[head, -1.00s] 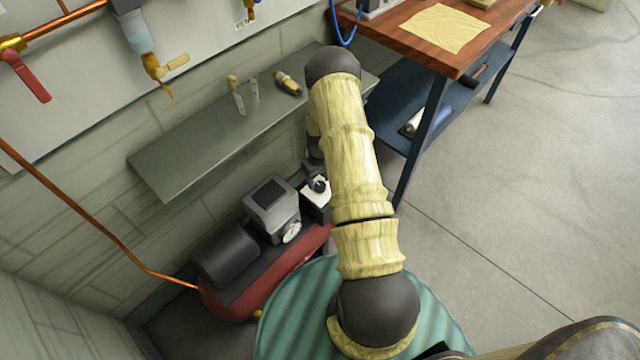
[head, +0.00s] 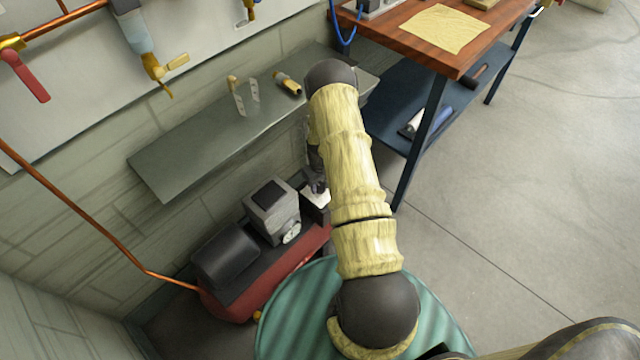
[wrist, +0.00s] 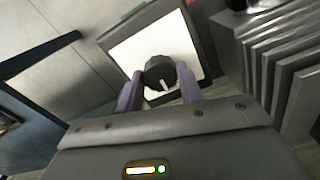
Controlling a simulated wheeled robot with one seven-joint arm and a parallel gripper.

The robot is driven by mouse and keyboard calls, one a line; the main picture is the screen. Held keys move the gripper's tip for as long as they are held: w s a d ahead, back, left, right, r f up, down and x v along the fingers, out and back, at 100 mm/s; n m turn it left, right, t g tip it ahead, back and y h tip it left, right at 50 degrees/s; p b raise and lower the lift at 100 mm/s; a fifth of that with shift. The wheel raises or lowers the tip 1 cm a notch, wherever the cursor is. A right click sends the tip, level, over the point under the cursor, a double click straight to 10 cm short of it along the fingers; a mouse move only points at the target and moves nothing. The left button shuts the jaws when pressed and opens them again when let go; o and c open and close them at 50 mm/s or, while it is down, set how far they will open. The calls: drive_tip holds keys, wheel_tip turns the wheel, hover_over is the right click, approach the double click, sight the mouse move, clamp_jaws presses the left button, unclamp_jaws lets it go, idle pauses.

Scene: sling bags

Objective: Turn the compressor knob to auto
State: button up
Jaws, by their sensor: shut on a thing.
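The compressor (head: 262,262) is a red tank with a dark motor and a grey box, low by the wall. Its knob box (head: 315,201) has a white face and is partly hidden by my arm in the head view. In the wrist view the black round knob (wrist: 160,73) with a white pointer line sits on the white plate (wrist: 183,42). My gripper (wrist: 160,82) has its two fingers on either side of the knob, shut on it. The pointer line points toward the gripper's palm. Any markings on the plate cannot be read.
A grey shelf (head: 200,148) with small fittings is on the wall above the compressor. A wooden-topped workbench (head: 400,35) with a blue lower shelf stands right of my arm. Grey ribbed metal (wrist: 290,65) is close on the right in the wrist view. A copper pipe (head: 85,212) runs to the tank.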

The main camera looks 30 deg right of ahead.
sight(320, 186)
drive_tip(key=shift+m, duration=0.4)
drive_tip(key=m, duration=0.8)
drive_tip(key=shift+m+b, duration=0.3)
drive_tip(key=shift+b, duration=0.05)
drive_tip(key=m, duration=0.4)
drive_tip(key=shift+a+m, duration=0.1)
drive_tip(key=shift+m, duration=2.2)
drive_tip(key=o, duration=1)
drive_tip(key=shift+r, duration=0.1)
wheel_tip(320, 186, up, 17)
drive_tip(key=p, duration=0.1)
drive_tip(key=shift+p, duration=0.4)
